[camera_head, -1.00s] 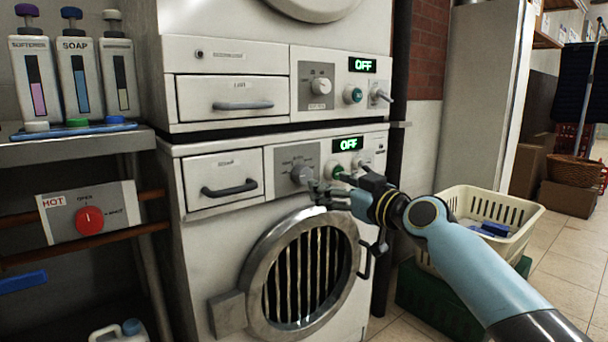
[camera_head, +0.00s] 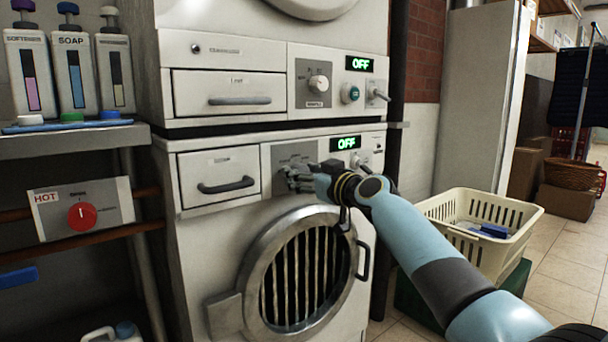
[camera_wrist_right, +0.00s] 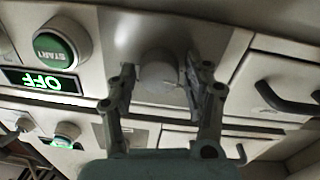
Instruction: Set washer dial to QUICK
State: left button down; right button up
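The washer (camera_head: 222,238) is the lower white machine, with a round barred door. Its display (camera_head: 345,143) reads OFF, and it also shows upside down in the right wrist view (camera_wrist_right: 42,83). My right gripper (camera_head: 292,178) is in front of the washer's control panel and covers the dial in the head view. In the right wrist view, the pale round dial (camera_wrist_right: 158,76) lies between the two spread fingertips of my right gripper (camera_wrist_right: 162,82). The fingers are open on either side of it; I cannot tell whether either touches. The green START button (camera_wrist_right: 52,45) is beside the dial. My left gripper is not in view.
A similar machine (camera_head: 225,60) sits on top, its display (camera_head: 359,64) also OFF. The washer drawer (camera_head: 217,178) is left of the dial. A shelf with bottles (camera_head: 72,70) and a red HOT valve (camera_head: 82,216) stand at left. A cream basket (camera_head: 470,240) is at right.

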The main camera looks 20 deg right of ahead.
jog(key=c, duration=0.8)
jog(key=shift+m, duration=0.3)
pick_arm(q)
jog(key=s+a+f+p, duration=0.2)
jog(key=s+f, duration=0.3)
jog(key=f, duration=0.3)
jog(key=shift+p, duration=0.75)
pick_arm(e)
jog(key=m, duration=1.4)
jog(key=shift+d+m+g, duration=0.2)
jog(key=shift+m+g, duration=0.2)
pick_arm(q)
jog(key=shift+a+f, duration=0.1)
pick_arm(e)
jog(key=o, duration=1.1)
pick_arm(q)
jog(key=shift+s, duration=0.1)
pick_arm(e)
jog(key=shift+o, duration=0.2)
